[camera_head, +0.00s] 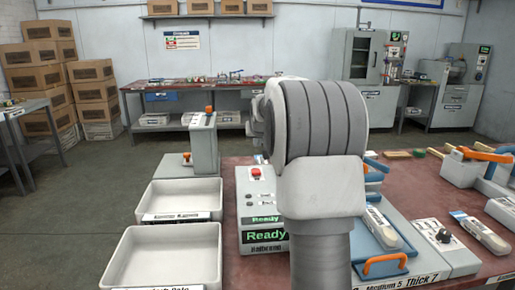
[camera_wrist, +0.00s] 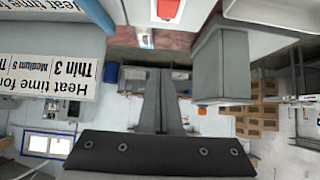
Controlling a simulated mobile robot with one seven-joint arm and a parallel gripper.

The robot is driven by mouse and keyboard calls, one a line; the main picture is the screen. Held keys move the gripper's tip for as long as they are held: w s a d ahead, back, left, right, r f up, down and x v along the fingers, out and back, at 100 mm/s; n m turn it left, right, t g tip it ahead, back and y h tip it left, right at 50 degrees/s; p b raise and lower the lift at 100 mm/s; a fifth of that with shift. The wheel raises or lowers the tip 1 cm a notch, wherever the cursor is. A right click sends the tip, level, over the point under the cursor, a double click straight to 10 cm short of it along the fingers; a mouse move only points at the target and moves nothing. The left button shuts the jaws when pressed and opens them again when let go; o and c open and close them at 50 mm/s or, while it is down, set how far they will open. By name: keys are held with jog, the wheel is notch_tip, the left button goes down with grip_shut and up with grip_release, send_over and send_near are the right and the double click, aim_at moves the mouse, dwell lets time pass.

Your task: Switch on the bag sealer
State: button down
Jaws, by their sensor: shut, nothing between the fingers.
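My gripper (camera_wrist: 160,74) shows in the wrist view with its two dark fingers together and nothing between them. In the head view my arm hides it. A grey control box (camera_head: 262,222) with green "Ready" displays and a red button (camera_head: 256,172) stands on the bench just left of my arm. In the wrist view a red part (camera_wrist: 168,8) on a pale surface lies at the top edge, beyond the fingertips and apart from them. A "Heat time" label (camera_wrist: 48,76) with "Thin 3" is at left there. I cannot tell for certain which unit is the bag sealer.
Two white trays (camera_head: 171,228) stand left of the control box. A grey post (camera_head: 203,145) with an orange top rises behind them. A blue-framed unit with an orange handle (camera_head: 386,265) and a grey device (camera_head: 436,238) stand to the right, partly behind my arm.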

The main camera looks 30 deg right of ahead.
jog(key=shift+w+r+p+v, duration=0.15)
jog(key=shift+p+v, duration=0.05)
jog(key=shift+v, duration=0.95)
jog(key=shift+w+r+p+v, duration=0.1)
jog(key=shift+r+p+v, duration=0.1)
jog(key=shift+v, duration=0.95)
jog(key=shift+d, duration=0.15)
